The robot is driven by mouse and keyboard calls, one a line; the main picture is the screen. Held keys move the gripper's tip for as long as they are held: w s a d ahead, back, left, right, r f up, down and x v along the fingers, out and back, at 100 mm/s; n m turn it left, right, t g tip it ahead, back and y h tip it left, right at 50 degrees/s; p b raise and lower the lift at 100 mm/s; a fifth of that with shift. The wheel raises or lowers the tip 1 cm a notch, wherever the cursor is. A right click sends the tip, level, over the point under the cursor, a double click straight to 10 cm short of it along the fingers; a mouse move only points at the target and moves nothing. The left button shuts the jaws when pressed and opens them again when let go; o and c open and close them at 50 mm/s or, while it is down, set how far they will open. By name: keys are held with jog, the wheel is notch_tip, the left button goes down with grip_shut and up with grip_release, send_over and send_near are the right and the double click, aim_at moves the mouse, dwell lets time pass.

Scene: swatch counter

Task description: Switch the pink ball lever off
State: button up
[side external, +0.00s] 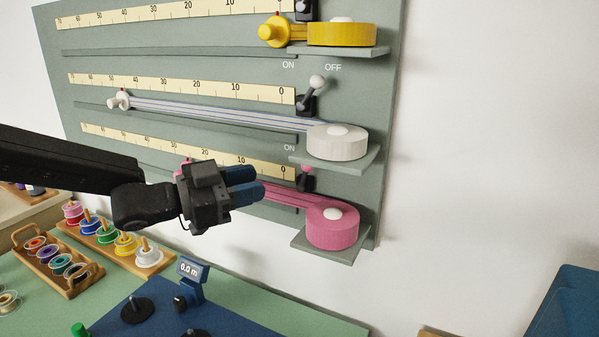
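The pink ball lever (306,169) is on the lower row of the grey-green board, on a small black base just right of the scale's 0 end. Its ball is small here and its tilt is hard to judge. An ON label (289,147) is above it to the left; no OFF label shows for this row. My gripper (258,182), with two blue fingers, is left of the lever and apart from it in the picture, in front of the pink ribbon. The fingers overlap in this view, so their gap is unclear.
A pink reel (332,230) sits on a shelf below the lever. A white reel (338,145) and its shelf jut out above right. A white ball lever (317,82) tilts right on the middle row. A yellow reel (342,35) is at the top. Thread spools (107,234) stand lower left.

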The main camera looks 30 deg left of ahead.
aim_at(305, 172)
jog(key=x, duration=1)
grip_shut()
jog(key=shift+s+d+m+g+y, duration=0.1)
jog(key=shift+d+m+g+y, duration=0.35)
jog(key=shift+m, duration=0.35)
jog(key=shift+d+f+m+g+y, duration=0.1)
jog(key=shift+f+m+g+y, duration=0.15)
jog(key=shift+m+y, duration=0.3)
